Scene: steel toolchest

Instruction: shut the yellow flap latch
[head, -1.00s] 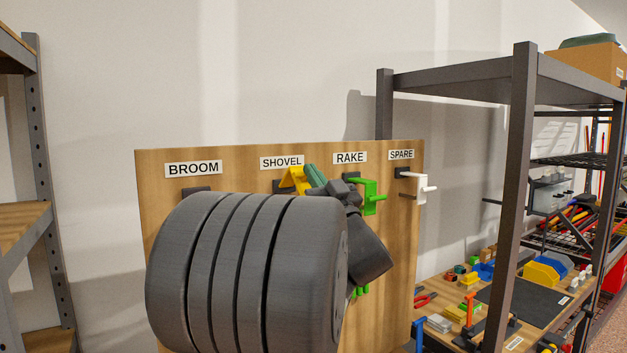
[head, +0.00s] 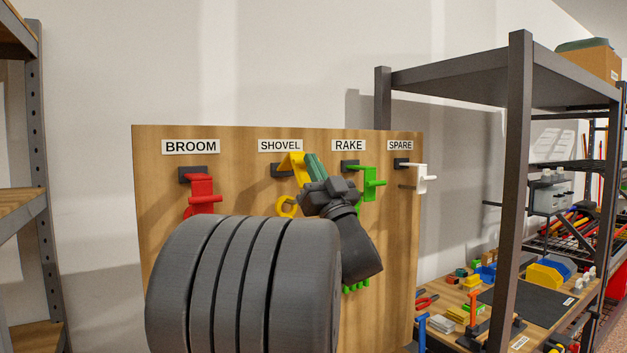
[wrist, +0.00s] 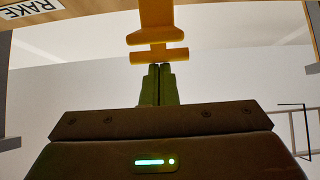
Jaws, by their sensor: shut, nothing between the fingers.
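The yellow flap latch (head: 291,163) is on the wooden board under the SHOVEL label. Its flap juts out and slopes down from a dark mount. In the wrist view the yellow flap (wrist: 157,38) shows with a crossbar at its end. My gripper (head: 312,160) is shut and empty, its green fingers pointing up just right of the flap. In the wrist view the shut fingertips (wrist: 159,68) are right at the crossbar; I cannot tell whether they touch. A yellow ring (head: 287,207) shows below the latch, partly hidden by my arm.
A red latch (head: 203,190) is at the left under BROOM, a green latch (head: 369,181) under RAKE, close right of my gripper, and a white latch (head: 420,177) under SPARE. A dark-framed rack (head: 518,180) and a cluttered bench stand to the right.

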